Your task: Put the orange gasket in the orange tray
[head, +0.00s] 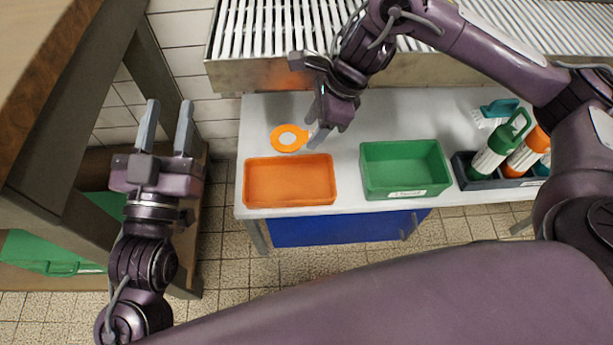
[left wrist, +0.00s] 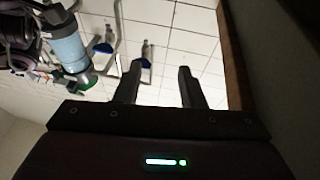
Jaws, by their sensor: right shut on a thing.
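The orange gasket (head: 287,143) is a flat ring with a small tab on its right side, behind the orange tray in the head view. My right gripper (head: 316,138) is shut on the gasket at its tab. Whether the gasket touches the table or is just above it, I cannot tell. The orange tray (head: 290,183) is empty and stands at the front left of the table. My left gripper (head: 165,125) is open and empty, left of the table; its fingers also show in the left wrist view (left wrist: 158,85).
A green tray (head: 405,170) stands right of the orange one. Farther right, a dark caddy (head: 466,183) holds green and orange bottles, with a teal brush (head: 497,112) behind. A slatted metal rack (head: 280,35) runs along the back. A wooden shelf (head: 50,60) is at left.

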